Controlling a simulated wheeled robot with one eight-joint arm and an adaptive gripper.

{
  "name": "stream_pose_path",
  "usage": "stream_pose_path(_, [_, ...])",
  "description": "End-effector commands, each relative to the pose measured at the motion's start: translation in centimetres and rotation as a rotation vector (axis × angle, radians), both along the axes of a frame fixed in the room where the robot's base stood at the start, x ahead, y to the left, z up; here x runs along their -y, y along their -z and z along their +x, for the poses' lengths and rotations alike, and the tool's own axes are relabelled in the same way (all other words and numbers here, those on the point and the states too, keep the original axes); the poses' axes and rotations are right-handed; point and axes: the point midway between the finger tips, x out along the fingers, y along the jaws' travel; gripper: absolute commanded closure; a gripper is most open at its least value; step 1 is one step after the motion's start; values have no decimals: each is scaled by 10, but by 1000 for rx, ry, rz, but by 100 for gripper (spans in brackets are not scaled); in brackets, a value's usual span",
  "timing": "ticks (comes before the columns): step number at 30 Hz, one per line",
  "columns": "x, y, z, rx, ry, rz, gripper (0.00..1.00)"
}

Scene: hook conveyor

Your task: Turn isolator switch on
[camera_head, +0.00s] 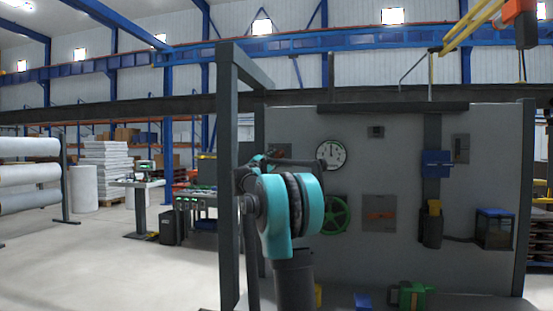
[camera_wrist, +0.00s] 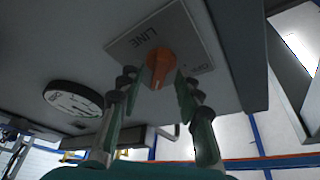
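The isolator switch is an orange rotary knob (camera_wrist: 158,66) on a grey plate (camera_wrist: 185,38) marked LINE, seen tilted in the wrist view. A small position label, which looks like OFF, is to the right of the knob. My gripper (camera_wrist: 157,86) is open, with one finger on each side of the knob. A small gap shows at the left finger; contact at the right finger is unclear. In the head view the plate (camera_head: 284,150) shows at the panel's upper left, partly behind my arm, and the knob is hidden.
A round clock (camera_head: 331,154) is beside the plate. A dark frame post (camera_head: 228,180) stands close to its left. A green handwheel (camera_head: 336,214) and another plate with an orange part (camera_head: 379,214) are lower on the panel (camera_head: 400,265).

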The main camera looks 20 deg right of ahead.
Motion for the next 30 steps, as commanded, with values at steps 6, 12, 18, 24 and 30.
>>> stream_pose_path(6, [-32, 11, -25, 1, -3, 1, 66])
stream_pose_path(12, [-60, 22, -50, 1, -2, 0, 66])
stream_pose_path(18, [-77, 28, -64, 1, 0, 1, 66])
stream_pose_path(24, [-82, 30, -68, 0, 0, 1, 66])
stream_pose_path(30, [-82, 30, -68, 0, 1, 0, 66])
